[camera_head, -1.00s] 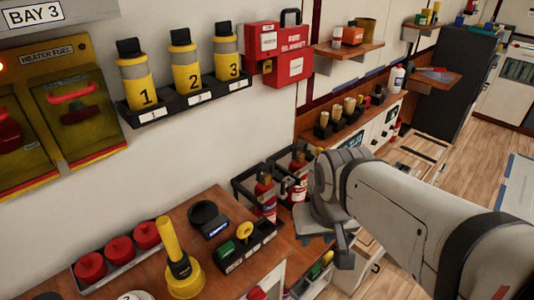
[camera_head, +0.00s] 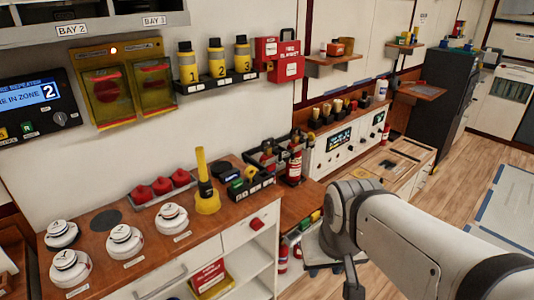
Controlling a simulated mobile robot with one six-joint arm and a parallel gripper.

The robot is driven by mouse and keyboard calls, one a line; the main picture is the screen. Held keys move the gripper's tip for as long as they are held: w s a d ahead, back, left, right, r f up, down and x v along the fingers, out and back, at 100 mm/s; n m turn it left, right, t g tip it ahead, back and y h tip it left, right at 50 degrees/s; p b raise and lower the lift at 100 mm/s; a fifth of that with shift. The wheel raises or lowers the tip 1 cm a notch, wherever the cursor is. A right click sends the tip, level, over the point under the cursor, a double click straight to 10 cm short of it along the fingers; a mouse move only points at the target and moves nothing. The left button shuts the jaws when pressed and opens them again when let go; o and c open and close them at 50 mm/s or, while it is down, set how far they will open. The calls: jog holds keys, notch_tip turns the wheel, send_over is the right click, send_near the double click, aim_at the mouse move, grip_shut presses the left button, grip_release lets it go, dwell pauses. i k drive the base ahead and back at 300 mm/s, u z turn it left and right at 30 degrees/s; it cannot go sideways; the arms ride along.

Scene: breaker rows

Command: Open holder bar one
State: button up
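Two black-framed holders stand side by side at the back of the wooden counter. The left holder (camera_head: 264,158) is partly hidden by things on the counter. A red fire extinguisher (camera_head: 295,165) stands at the right holder. I cannot read a number on either holder, and it is unclear whether their bars are open or shut. My grey arm reaches in from the lower right, in front of and to the right of the holders. The dark end of my arm (camera_head: 354,288) hangs low near the bottom edge. Its fingers cannot be made out.
Yellow bottles numbered 1, 2 and 3 (camera_head: 216,62) sit in a black wall rack. A yellow cone-shaped tool (camera_head: 205,190) and white round detectors (camera_head: 124,241) stand on the counter (camera_head: 150,195). Open wooden floor (camera_head: 455,190) lies to the right.

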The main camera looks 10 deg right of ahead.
aim_at(277, 159)
jog(key=z, duration=0.15)
jog(key=i, duration=1.35)
jog(key=u, duration=0.2)
